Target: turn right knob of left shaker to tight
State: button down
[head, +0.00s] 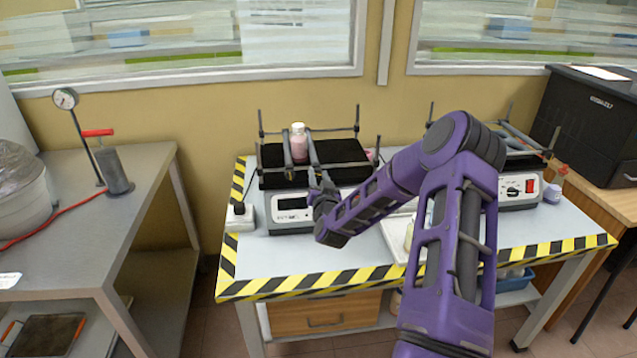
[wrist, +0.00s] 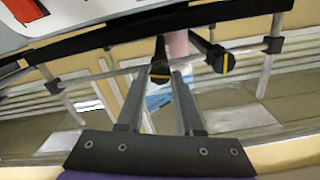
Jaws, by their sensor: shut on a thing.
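The left shaker (head: 290,217) stands on the striped table, with a black platform, a frame of rods and a pink bottle (head: 298,143) between two clamp bars. My gripper (head: 320,180) is at the front end of the right bar (head: 314,153). In the wrist view, which looks upside down, my two fingers (wrist: 160,82) are closed around the black right knob (wrist: 160,68) with its yellow mark. The left knob (wrist: 224,62), also black with a yellow mark, is beside it and untouched. In the head view my arm hides the right knob's details.
A second shaker (head: 520,188) stands at the right, partly behind my arm. A white tray (head: 392,233) lies on the table below my arm. A plug block (head: 240,216) is at the left shaker's left. The table's front left is clear.

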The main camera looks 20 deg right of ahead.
jog(key=m+b, duration=0.1)
jog(key=m, duration=0.1)
jog(key=m+b, duration=0.1)
jog(key=b, duration=0.1)
jog(key=shift+f+m, duration=0.2)
jog(key=shift+m, duration=0.2)
jog(key=m+b, duration=0.2)
jog(key=m, duration=0.1)
jog(key=shift+d+m, duration=0.1)
jog(key=shift+m, duration=0.2)
jog(key=m+b, duration=0.1)
jog(key=m, duration=0.2)
jog(key=shift+m, duration=2.1)
jog(key=c, duration=0.6)
grip_release()
jog(key=shift+o, duration=0.2)
jog(key=shift+s, duration=0.15)
